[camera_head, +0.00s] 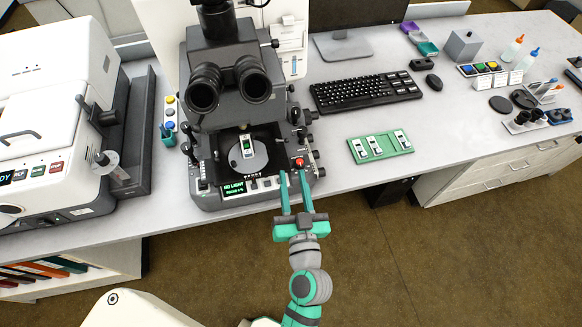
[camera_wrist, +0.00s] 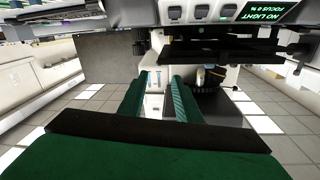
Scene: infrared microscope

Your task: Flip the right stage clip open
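The microscope (camera_head: 228,95) stands at the desk's front edge, eyepieces facing me. Its stage carries a round grey plate (camera_head: 258,162) with a green-and-white slide (camera_head: 247,147) on it. The stage clips are too small to make out, so I cannot tell whether the right one is open. My gripper (camera_head: 294,174) is open, its two green fingers parallel and apart, at the front right of the microscope near a red knob (camera_head: 299,163). In the wrist view, my gripper (camera_wrist: 160,82) shows nothing held between its fingers; the picture looks upside down.
The display (camera_head: 234,187) at the microscope's front reads NO LIGHT; it also shows in the wrist view (camera_wrist: 264,13). Focus knobs (camera_head: 303,130) stick out on the microscope's right.

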